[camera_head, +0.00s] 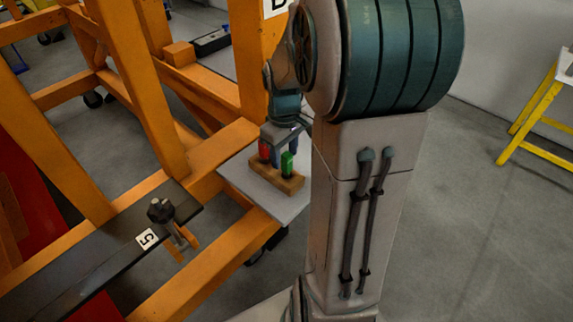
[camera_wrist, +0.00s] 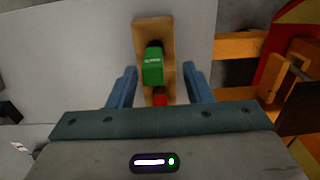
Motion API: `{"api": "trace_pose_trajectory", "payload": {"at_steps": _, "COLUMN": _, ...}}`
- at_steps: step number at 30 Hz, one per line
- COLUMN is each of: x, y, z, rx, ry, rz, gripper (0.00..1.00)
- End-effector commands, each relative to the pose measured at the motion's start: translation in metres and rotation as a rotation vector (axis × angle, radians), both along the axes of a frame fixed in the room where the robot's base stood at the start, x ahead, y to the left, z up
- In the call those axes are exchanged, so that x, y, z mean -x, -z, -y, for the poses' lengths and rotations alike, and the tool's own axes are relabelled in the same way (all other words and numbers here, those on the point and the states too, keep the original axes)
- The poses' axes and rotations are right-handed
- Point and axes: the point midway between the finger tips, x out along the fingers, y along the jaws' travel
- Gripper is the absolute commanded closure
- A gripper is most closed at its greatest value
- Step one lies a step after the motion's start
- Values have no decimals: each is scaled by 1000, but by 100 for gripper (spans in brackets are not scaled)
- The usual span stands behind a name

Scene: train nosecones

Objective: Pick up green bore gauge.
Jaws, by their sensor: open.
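The green bore gauge (camera_head: 287,164) stands upright in a wooden block (camera_head: 262,183) on a grey plate. In the wrist view the green gauge (camera_wrist: 153,65) shows ahead of the fingers, near the middle of the wooden block (camera_wrist: 147,24). A red gauge (camera_head: 264,150) stands in the same block, to the left of the green one in the head view. It also shows in the wrist view (camera_wrist: 160,97), between the fingers. My gripper (camera_wrist: 160,82) is open above the block, its two blue fingers on either side of it. The gripper seems to hold nothing.
The grey plate (camera_head: 236,175) rests on an orange frame (camera_head: 212,267) with several beams and posts around it. A dark bar with a clamp (camera_head: 161,211) lies at the left. A yellow stand (camera_head: 526,114) is far right, with open floor before it.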

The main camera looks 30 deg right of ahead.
Motion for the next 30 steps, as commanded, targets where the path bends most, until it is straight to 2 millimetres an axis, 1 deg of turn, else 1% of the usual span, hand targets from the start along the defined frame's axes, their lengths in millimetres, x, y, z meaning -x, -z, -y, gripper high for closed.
{"api": "trace_pose_trajectory", "payload": {"at_steps": 7, "x": 0, "y": 17, "z": 2, "rx": -1, "ry": 1, "rz": -3, "gripper": 55}}
{"api": "trace_pose_trajectory", "payload": {"at_steps": 12, "x": -2, "y": 40, "z": 7, "rx": -1, "ry": 0, "rz": -3, "gripper": 55}}
{"api": "trace_pose_trajectory", "payload": {"at_steps": 15, "x": -2, "y": 53, "z": 7, "rx": -1, "ry": -1, "rz": -3, "gripper": 55}}
{"api": "trace_pose_trajectory", "payload": {"at_steps": 19, "x": -2, "y": 59, "z": 7, "rx": -1, "ry": 0, "rz": 2, "gripper": 55}}
{"api": "trace_pose_trajectory", "payload": {"at_steps": 25, "x": -2, "y": 59, "z": 7, "rx": 0, "ry": 0, "rz": 2, "gripper": 55}}
{"api": "trace_pose_trajectory", "payload": {"at_steps": 26, "x": -2, "y": 59, "z": 7, "rx": 0, "ry": -1, "rz": 2, "gripper": 63}}
{"api": "trace_pose_trajectory", "payload": {"at_steps": 27, "x": -2, "y": 59, "z": 7, "rx": 0, "ry": 0, "rz": 2, "gripper": 74}}
{"api": "trace_pose_trajectory", "payload": {"at_steps": 30, "x": -2, "y": 59, "z": 7, "rx": 0, "ry": 0, "rz": 2, "gripper": 100}}
